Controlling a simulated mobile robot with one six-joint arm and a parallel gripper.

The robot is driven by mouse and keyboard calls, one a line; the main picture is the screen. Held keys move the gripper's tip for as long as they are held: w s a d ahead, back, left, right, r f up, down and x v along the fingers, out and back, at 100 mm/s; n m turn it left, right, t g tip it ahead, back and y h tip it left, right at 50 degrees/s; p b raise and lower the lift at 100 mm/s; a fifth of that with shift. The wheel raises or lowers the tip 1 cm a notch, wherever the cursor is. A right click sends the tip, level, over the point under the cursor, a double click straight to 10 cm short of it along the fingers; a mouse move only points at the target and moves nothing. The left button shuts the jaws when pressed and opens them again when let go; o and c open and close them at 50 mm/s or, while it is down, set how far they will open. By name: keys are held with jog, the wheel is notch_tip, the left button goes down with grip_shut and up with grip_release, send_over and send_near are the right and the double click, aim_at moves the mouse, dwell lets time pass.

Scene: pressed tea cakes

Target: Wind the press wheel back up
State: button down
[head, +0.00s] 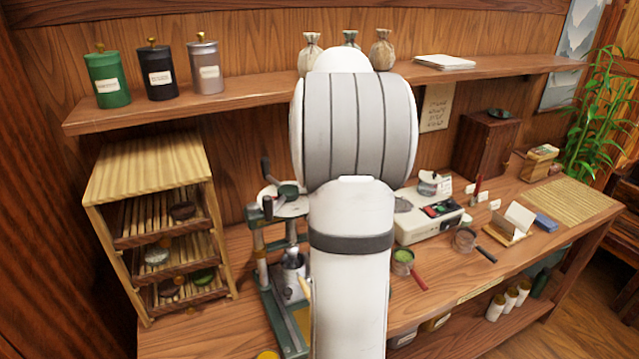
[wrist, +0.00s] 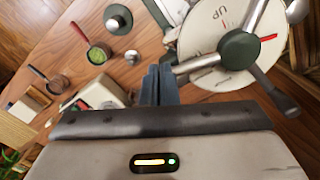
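The press wheel (wrist: 238,47) shows in the wrist view at upper right. It has a green hub, metal spokes, dark knobs and a white disc behind it marked "UP" with a red mark. My gripper's blue-grey fingers (wrist: 162,84) are close together at the end of the left spoke. That spoke's knob is hidden by the fingers, which appear shut on it. Another knob (wrist: 286,103) stands free at lower right. In the head view my arm covers my gripper and part of the wheel (head: 288,189). The green press frame (head: 257,242) stands below it, holding a metal cylinder (head: 293,274).
A slatted rack (head: 146,170) with tea cakes stands left of the press. A scale-like device (head: 425,222), a red-handled pan of green tea (head: 403,256) and a dark-handled strainer (head: 465,238) lie to the right. A shelf (head: 260,102) with tins and sacks runs above.

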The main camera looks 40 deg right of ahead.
jog(key=shift+s, duration=0.1)
notch_tip(320, 180, up, 8)
jog(key=s+p, duration=0.1)
jog(key=p, duration=0.4)
jog(key=shift+s+a+f, duration=0.15)
jog(key=shift+a+f, duration=0.1)
jog(key=shift+a, duration=0.15)
dwell(0.4)
